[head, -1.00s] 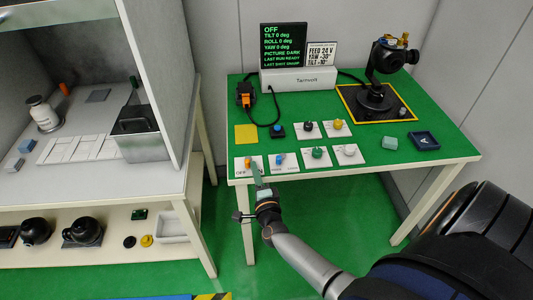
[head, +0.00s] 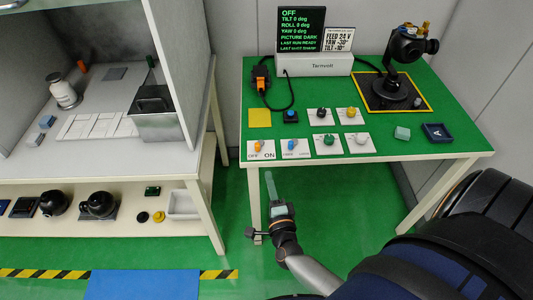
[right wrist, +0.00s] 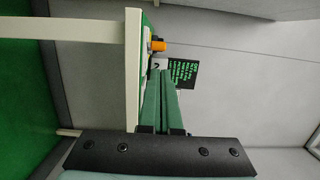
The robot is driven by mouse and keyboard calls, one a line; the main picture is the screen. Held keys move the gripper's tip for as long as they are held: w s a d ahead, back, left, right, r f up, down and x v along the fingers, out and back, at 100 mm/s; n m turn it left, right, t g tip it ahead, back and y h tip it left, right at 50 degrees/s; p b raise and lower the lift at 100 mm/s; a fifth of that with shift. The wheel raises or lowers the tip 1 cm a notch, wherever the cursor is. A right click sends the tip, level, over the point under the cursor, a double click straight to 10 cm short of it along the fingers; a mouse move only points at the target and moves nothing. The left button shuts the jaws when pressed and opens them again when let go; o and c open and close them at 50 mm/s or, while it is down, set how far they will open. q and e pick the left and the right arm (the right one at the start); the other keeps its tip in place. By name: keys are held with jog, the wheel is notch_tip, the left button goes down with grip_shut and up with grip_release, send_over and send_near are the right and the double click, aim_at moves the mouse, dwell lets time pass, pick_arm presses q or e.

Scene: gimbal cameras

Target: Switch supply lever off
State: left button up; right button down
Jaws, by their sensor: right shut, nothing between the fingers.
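The supply lever (head: 258,146) is a small orange lever on a white plate (head: 267,157) marked OFF and ON, at the front left corner of the green table. It appears to lean to the OFF side, though it is small in the head view. It also seems to show as an orange piece in the right wrist view (right wrist: 159,45). My right gripper (head: 269,174), with green fingers, is shut and empty. It is apart from the lever, in front of the table edge and below the plate. My left gripper is not in view.
A black screen (head: 302,30) reads OFF at the top. A blue lever (head: 292,145) is just right of the supply lever, with green (head: 328,140) and white (head: 361,139) knobs beyond. The gimbal camera (head: 408,45) stands at the back right. A shelf unit (head: 110,180) is at left.

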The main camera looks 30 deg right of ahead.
jog(key=shift+v, duration=1.4)
